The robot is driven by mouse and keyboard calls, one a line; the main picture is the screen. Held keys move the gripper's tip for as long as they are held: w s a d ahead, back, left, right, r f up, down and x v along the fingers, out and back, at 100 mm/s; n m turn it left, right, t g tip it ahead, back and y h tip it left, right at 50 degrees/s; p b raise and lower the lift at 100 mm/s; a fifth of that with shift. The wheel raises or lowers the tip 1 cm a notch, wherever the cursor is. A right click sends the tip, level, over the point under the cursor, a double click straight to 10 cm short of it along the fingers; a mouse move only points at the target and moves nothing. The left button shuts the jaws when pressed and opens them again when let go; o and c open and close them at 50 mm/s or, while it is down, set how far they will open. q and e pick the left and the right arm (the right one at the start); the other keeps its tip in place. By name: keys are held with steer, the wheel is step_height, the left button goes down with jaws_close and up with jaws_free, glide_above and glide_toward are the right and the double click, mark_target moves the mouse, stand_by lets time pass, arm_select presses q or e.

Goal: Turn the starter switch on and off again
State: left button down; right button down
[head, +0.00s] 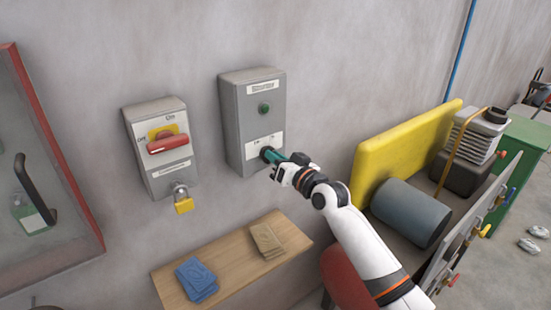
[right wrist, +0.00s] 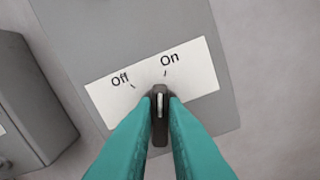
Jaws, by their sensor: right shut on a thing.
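The starter box (head: 252,120) is a grey box on the wall with a green lamp or button (head: 264,108) and a white label plate near its bottom. The starter switch, a black knob with a pale pointer line (right wrist: 159,104), sits on that plate. The plate (right wrist: 110,93) reads Off at the left and On at the right in the right wrist view. The pointer stands close to the On mark, clearly away from Off. My right gripper (head: 281,159) is shut on the knob, its teal fingers on both sides of it. My left gripper is not in view.
A grey box with a red handle (head: 168,144) on yellow and a hanging yellow padlock (head: 184,204) is to the left. A wooden shelf (head: 232,262) below holds blue and tan packets.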

steer(key=shift+m, duration=0.7)
steer(key=c, duration=1.5)
jaws_free()
steer(key=shift+o, duration=0.2)
steer(key=b+v, duration=0.2)
steer(key=v, duration=1)
steer(key=shift+b, duration=0.35)
steer(key=shift+f, duration=0.1)
